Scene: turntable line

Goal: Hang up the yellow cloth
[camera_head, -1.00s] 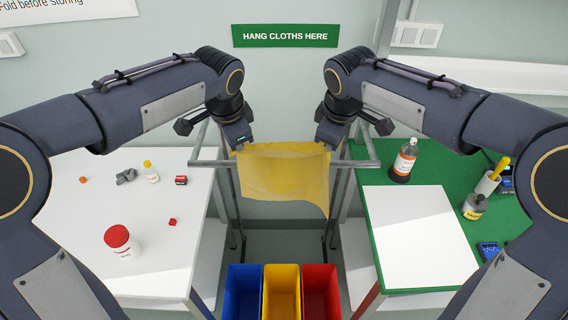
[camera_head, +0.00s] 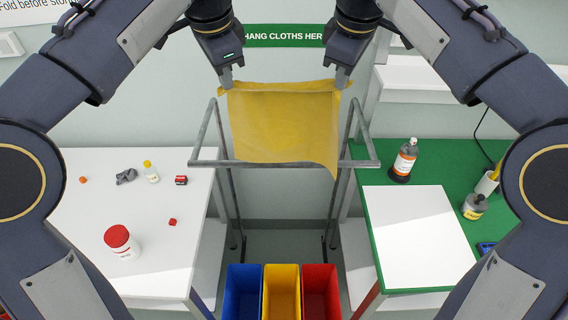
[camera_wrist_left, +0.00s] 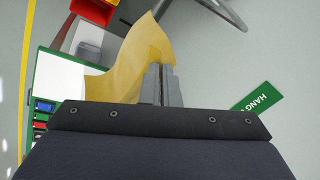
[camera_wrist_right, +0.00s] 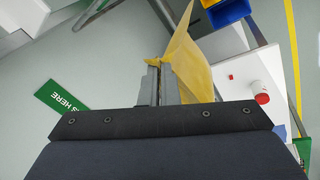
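The yellow cloth (camera_head: 285,125) hangs spread out between my two grippers, its top edge sagging slightly. My left gripper (camera_head: 227,84) is shut on its upper left corner, and my right gripper (camera_head: 342,82) is shut on its upper right corner. Both wrist views show cloth at the closed fingers, in the left (camera_wrist_left: 160,84) and in the right (camera_wrist_right: 160,84). The grey metal rack (camera_head: 207,163) stands behind the bins. The cloth's lower edge overlaps the rack's front bar in the head view, and its lower right corner dips below the bar.
A green "HANG CLOTHS HERE" sign (camera_head: 284,36) is on the wall. A white table (camera_head: 80,210) with small items is at left. A green table (camera_head: 430,165) with bottles and a white board is at right. Blue (camera_head: 242,292), yellow (camera_head: 281,292) and red bins (camera_head: 320,292) stand below.

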